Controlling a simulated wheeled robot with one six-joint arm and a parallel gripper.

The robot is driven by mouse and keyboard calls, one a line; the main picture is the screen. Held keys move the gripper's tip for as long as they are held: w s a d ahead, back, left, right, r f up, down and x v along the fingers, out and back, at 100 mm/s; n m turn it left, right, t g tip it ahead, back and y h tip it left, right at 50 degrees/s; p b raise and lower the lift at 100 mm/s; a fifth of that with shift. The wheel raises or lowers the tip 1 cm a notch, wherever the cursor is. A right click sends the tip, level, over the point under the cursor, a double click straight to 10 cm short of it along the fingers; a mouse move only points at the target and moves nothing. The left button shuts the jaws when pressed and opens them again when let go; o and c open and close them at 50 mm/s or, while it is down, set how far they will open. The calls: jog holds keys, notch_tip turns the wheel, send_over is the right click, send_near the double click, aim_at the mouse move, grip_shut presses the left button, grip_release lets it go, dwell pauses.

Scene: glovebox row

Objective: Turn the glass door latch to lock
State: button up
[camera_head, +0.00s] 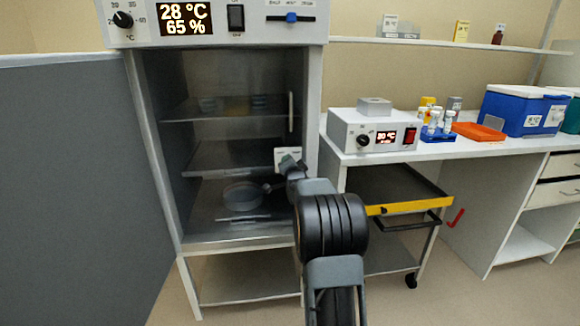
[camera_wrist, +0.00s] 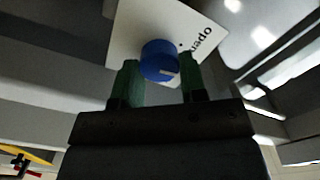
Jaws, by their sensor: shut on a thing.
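The latch is a round blue knob (camera_wrist: 158,58) with a pale mark on its face, set on a white plate (camera_wrist: 195,30) on which the word "Open" can be read. My gripper (camera_wrist: 160,72) has its green fingers on either side of the knob and is shut on it. In the head view the latch plate (camera_head: 287,153) sits at the right edge of the cabinet's glass door (camera_head: 225,140), below a vertical handle (camera_head: 291,111). The door looks closed. My gripper (camera_head: 290,165) reaches the plate there, and my arm hides the knob.
The cabinet shows a pan (camera_head: 243,196) and shelves inside. A grey panel (camera_head: 80,190) stands at left.

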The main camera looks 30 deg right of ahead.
jog(key=shift+f+m, duration=0.15)
jog(key=shift+m, duration=4.95)
jog(key=o, duration=0.9)
jog(key=shift+o, duration=0.2)
jog(key=p+v, duration=0.1)
jog(key=v, duration=1.2)
jog(key=shift+s+p, duration=0.4)
jog(key=shift+a, duration=0.15)
